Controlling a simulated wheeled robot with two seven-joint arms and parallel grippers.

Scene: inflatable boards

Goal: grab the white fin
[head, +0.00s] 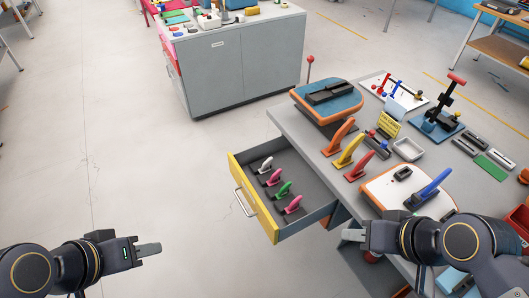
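The white fin (265,165) is in the open drawer (322,191), at its far end. Below it in the drawer are a pink fin (273,179), a green fin (283,190) and another pink fin (293,205), each by a dark base. My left gripper (158,248) is over the floor at the lower left, apart from the drawer; its fingers look close together, but the gap cannot be made out. My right gripper (347,235) is just right of the drawer's near corner, by the table edge; its finger opening is unclear. Neither gripper touches the white fin.
The drawer has a yellow front (253,200) with a metal handle (244,204). The grey table (318,143) holds orange, yellow and red fins, boards and tools. A grey cabinet (245,68) stands behind. The floor left of the drawer is clear.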

